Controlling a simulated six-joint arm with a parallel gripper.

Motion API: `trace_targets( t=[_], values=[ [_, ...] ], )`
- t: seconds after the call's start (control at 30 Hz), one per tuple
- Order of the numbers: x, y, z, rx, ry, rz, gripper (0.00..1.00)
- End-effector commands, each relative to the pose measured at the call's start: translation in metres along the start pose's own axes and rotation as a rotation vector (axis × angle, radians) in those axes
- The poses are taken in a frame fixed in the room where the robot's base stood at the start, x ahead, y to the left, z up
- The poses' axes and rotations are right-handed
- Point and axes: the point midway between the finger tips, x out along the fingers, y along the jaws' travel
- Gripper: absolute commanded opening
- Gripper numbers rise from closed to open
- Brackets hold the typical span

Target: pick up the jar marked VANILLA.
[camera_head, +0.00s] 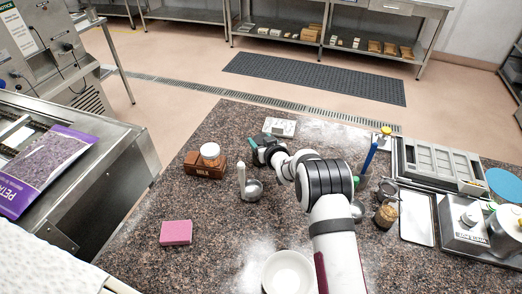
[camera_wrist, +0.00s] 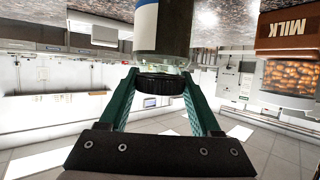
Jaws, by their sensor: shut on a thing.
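My gripper (camera_wrist: 160,80) shows in the wrist view with two green fingers. It is shut on a jar (camera_wrist: 165,28) by its black lid (camera_wrist: 160,87). The jar has clear glass below the lid and a blue and white label. The label's word does not show, so I cannot tell whether it reads VANILLA. In the head view my gripper (camera_head: 257,147) is at the far part of the counter, and the held jar is mostly hidden by it. I cannot tell whether the jar touches the counter.
A brown MILK box (camera_head: 204,169) and a white-lidded jar (camera_head: 210,151) stand left of my gripper. A grey-white item (camera_head: 281,127) lies beyond it. A pink sponge (camera_head: 176,232) and white bowl (camera_head: 287,274) lie in front.

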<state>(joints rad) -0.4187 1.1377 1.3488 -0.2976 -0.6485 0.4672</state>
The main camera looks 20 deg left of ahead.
Motion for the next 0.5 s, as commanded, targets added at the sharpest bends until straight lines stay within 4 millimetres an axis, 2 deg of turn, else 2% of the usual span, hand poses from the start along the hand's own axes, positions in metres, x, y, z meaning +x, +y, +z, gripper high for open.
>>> trace_targets(
  t=[0.03, 0.2, 0.23, 0.5],
  values=[
    [-0.0001, -0.0001, 0.0001, 0.000, 0.000, 0.000, 0.33],
    [-0.0001, -0.0001, 0.0001, 0.000, 0.000, 0.000, 0.02],
    [-0.0001, -0.0001, 0.0001, 0.000, 0.000, 0.000, 0.00],
    [-0.0005, -0.0001, -0.0015, -0.001, 0.001, 0.000, 0.00]
  ],
)
